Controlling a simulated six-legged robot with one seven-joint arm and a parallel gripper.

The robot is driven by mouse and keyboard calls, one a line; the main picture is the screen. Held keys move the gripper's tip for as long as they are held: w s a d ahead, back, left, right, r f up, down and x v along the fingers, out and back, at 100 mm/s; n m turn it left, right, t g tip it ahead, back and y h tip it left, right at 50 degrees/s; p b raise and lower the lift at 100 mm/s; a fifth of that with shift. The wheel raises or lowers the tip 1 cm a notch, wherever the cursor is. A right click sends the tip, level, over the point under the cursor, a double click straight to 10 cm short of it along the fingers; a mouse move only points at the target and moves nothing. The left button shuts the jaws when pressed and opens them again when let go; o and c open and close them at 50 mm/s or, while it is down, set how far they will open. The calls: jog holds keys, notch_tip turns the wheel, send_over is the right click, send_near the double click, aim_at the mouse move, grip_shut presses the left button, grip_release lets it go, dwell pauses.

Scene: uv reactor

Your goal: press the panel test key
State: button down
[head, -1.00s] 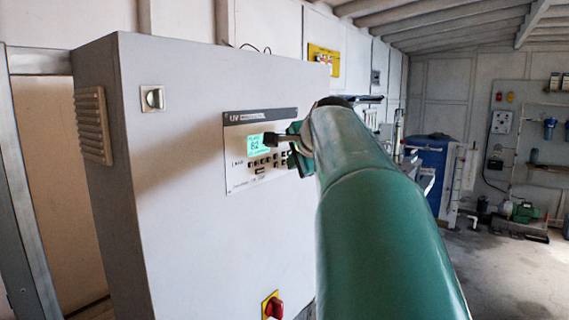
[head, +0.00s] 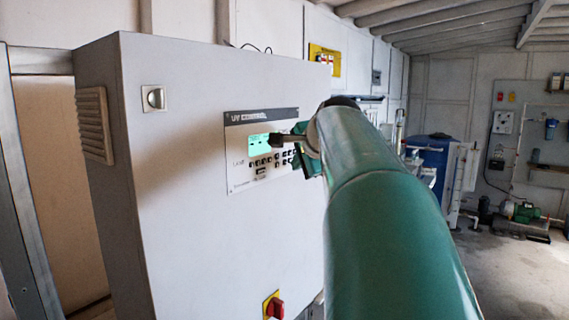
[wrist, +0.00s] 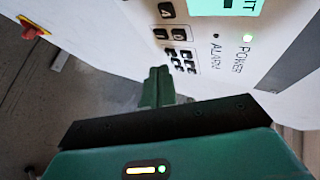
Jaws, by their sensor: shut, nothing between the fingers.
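The white control panel (head: 240,178) is on the front of a grey cabinet. It has a lit green display (head: 258,146) and small dark keys (head: 262,162) below it. The keys show larger in the wrist view (wrist: 183,61). Their labels are too small to read, so I cannot tell which is the test key. My gripper (head: 296,158) is at the panel's right side, partly hidden by my arm. In the wrist view its green fingers (wrist: 157,84) are shut and empty, close beside the key cluster. I cannot tell whether they touch the panel.
A red rotary switch (head: 273,307) on a yellow plate sits low on the cabinet. A grey knob (head: 153,98) is at its upper left. Open floor (head: 510,275) lies to the right.

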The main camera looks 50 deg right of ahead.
jog(key=shift+s, duration=0.15)
jog(key=shift+s+d, duration=0.2)
jog(key=shift+s, duration=2.15)
jog(key=shift+s, duration=0.1)
